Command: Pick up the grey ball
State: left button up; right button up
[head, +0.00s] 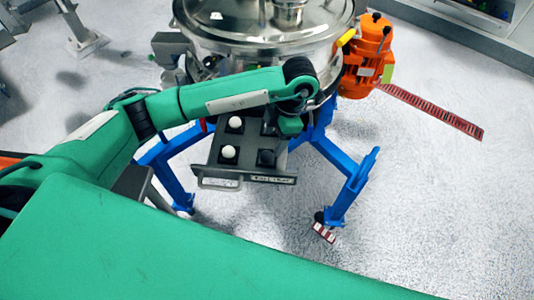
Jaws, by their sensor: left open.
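A dark tray (213,172) with square sockets stands in front of the steel sifter. Two pale balls sit in its left sockets: one (235,122) at the back, slightly greyer, and a whiter one (228,152) at the front. Which of them is the grey ball is hard to tell. The right sockets look dark, with no pale ball visible. My left gripper (279,138) hangs at the tray's right side, right of both balls and apart from them. It is open; its fingertips are small and partly hidden by the wrist. My right gripper is out of view.
The round steel sifter (262,40) stands behind the tray on blue legs (345,185). An orange motor (366,55) is at its right. A red slotted strip (435,110) lies on the floor. The grey floor (440,200) at right is clear.

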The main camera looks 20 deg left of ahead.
aim_at(268, 152)
pick_arm(q)
jog(key=shift+x, duration=0.8)
jog(key=shift+f, duration=0.25)
jog(key=p+x, duration=0.1)
jog(key=x, duration=0.2)
jog(key=shift+w+a+f+p, duration=0.1)
jog(key=shift+a+f+p, duration=0.1)
jog(key=shift+p, duration=0.1)
jog(key=shift+f, duration=0.55)
jog(key=c, duration=1.1)
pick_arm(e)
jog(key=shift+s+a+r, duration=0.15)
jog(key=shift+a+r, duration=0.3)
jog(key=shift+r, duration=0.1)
